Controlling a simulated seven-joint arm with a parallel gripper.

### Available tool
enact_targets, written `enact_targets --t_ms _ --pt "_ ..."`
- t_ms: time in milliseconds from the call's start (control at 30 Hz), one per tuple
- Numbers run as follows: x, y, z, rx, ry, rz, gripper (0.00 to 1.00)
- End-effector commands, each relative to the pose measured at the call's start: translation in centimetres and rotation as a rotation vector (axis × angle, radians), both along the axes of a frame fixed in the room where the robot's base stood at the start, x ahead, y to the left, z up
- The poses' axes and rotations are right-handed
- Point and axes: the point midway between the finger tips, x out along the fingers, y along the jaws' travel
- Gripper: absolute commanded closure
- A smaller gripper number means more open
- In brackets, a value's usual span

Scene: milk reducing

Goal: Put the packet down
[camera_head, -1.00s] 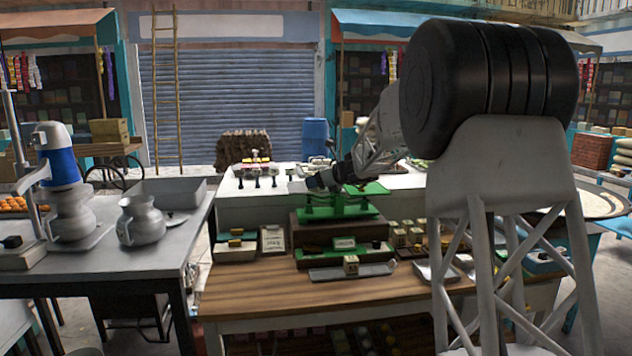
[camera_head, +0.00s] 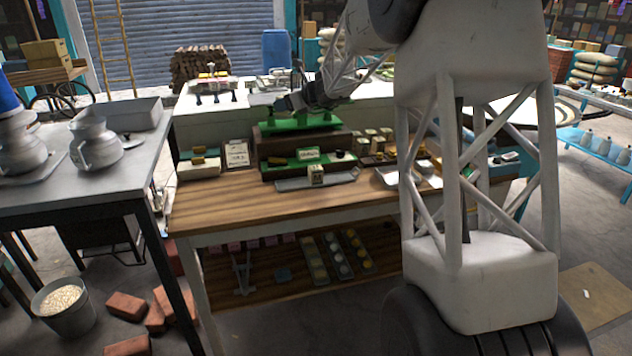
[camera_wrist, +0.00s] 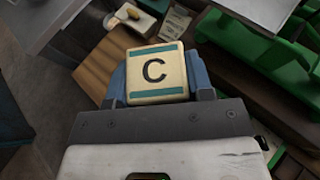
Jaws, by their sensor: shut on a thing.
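My gripper (camera_wrist: 158,82) has its blue fingers shut on a cream packet (camera_wrist: 155,68) with teal bands and a black letter C. The packet is face-on in the wrist view, clear of the tabletop, with its lower edge at the fingers. In the head view my gripper (camera_head: 287,103) is small, at the left end of the green scale (camera_head: 302,123); the held packet cannot be made out there. The green scale also shows at the upper right of the wrist view (camera_wrist: 228,38), beside a grey metal pan (camera_wrist: 258,8).
A card (camera_head: 236,155) and a pale bin (camera_head: 198,172) stand left. More small packets stand right of the scale. The counter's front strip is clear.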

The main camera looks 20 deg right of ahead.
Motion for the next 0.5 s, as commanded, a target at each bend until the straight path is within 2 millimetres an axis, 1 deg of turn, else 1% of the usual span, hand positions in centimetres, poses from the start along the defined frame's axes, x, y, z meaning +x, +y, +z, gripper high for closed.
enact_targets --t_ms 33,167,267,500 --pt "-1.0 -0.6 -1.0 0.0 0.004 0.0 0.82" --pt "-3.9 -2.1 -3.7 -0.001 0.009 0.004 0.82" --pt "-6.4 -3.2 -6.0 -0.003 0.01 0.007 0.82" --pt "-13.0 -5.3 -11.1 -0.001 0.012 0.01 0.82"
